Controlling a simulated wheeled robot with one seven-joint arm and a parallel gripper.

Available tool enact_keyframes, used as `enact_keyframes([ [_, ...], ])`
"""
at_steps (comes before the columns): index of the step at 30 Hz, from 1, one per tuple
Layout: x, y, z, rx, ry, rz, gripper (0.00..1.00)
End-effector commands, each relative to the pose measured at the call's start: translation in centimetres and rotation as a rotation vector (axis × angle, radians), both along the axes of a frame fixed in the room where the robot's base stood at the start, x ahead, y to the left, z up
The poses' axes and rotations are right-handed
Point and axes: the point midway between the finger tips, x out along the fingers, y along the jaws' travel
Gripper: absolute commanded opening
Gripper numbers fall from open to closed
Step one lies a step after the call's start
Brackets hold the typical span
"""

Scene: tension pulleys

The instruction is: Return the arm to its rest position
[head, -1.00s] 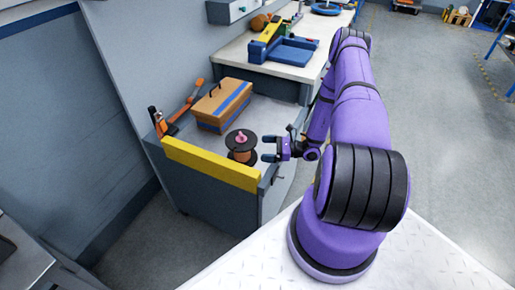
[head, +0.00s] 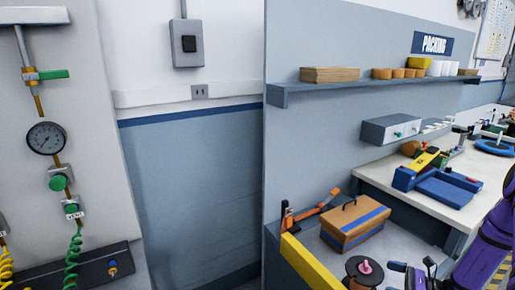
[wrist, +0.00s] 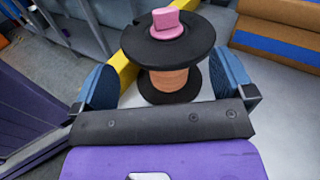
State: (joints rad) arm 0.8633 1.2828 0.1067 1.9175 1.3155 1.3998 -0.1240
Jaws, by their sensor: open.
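My gripper (wrist: 165,90) is open in the wrist view, with one blue fingertip at each side of the picture. A black-flanged spool with a copper-coloured core (wrist: 170,80) stands just beyond the fingers, and a pink piece (wrist: 168,20) sits on its top. I cannot tell whether the spool is partly between the fingers, but neither finger is seen pressing on it. In the head view the spool (head: 362,274) is at the bottom edge, partly cut off. My gripper (head: 401,268) is right of it, mostly cut off, with part of my purple arm at the right edge.
A brown box with a blue stripe (head: 352,224) stands behind the spool on the grey bench. A yellow rail (head: 310,262) edges the bench's left side. An orange-handled tool (head: 310,212) lies beside the box. A white table (head: 440,203) with a blue-and-yellow fixture (head: 437,180) is beyond.

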Motion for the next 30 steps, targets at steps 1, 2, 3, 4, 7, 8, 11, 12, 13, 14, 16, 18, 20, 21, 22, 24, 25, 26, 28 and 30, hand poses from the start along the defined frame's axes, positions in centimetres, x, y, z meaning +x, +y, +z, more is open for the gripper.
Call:
enact_keyframes([
  [1,0.5,0.3,1.9,-0.035,-0.017,0.045,1.0],
  [2,0.7,0.5,2.8,-0.054,-0.024,0.072,1.0],
  [3,0.9,0.9,4.0,-0.079,-0.033,0.106,1.0],
  [4,1.1,1.1,5.0,-0.099,-0.041,0.131,1.0],
  [7,1.4,2.1,8.2,-0.167,-0.068,0.22,1.0],
  [8,1.6,2.4,9.1,-0.189,-0.077,0.246,1.0],
  [11,1.6,3.5,12.3,-0.26,-0.107,0.333,1.0],
  [12,1.6,4.0,13.5,-0.29,-0.118,0.367,1.0],
  [13,1.6,4.3,14.4,-0.312,-0.126,0.392,1.0],
  [14,1.5,4.7,15.3,-0.334,-0.136,0.417,1.0],
  [16,1.4,5.5,17.4,-0.387,-0.156,0.474,1.0],
  [18,1.1,6.4,19.4,-0.44,-0.178,0.529,1.0],
  [20,0.8,7.2,21.1,-0.486,-0.196,0.575,1.0],
  [21,0.5,7.7,22.2,-0.518,-0.209,0.606,1.0],
  [22,0.3,8.0,23.0,-0.542,-0.22,0.628,1.0],
  [24,-0.3,8.9,24.9,-0.596,-0.243,0.68,1.0],
  [25,-0.5,9.3,25.7,-0.62,-0.255,0.701,1.0],
  [26,-0.8,9.7,26.5,-0.646,-0.265,0.723,1.0],
  [28,-1.5,10.5,28.2,-0.701,-0.291,0.771,1.0],
  [30,-2.2,11.4,29.9,-0.76,-0.318,0.817,1.0],
])
